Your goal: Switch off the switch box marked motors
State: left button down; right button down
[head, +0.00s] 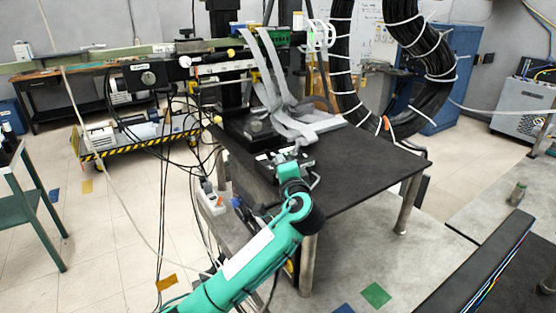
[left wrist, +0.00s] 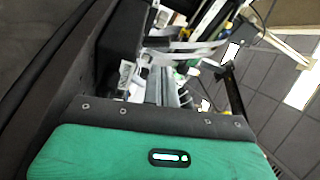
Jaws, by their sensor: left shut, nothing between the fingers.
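In the head view, a black box (head: 147,77) with a round knob and a small light label hangs on the rail at the left. The label is too small for me to read, so I cannot tell whether it is the motors box. My left gripper (head: 284,158), at the end of the green arm, is over the near left edge of the black table, well right of and below that box. Its fingers are small and hard to make out there. In the left wrist view the grey fingers (left wrist: 165,86) are close together, with nothing visible held. My right gripper is not in view.
The black table (head: 365,163) carries grey straps (head: 285,95). Thick black cable bundles (head: 348,70) hang behind it. Loose cables hang below the rail at left. A white power strip (head: 211,196) sits by the table's left side. Open floor lies at left.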

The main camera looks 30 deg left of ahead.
pick_arm(q)
jog(key=b+v, duration=0.2)
jog(key=v, duration=0.7)
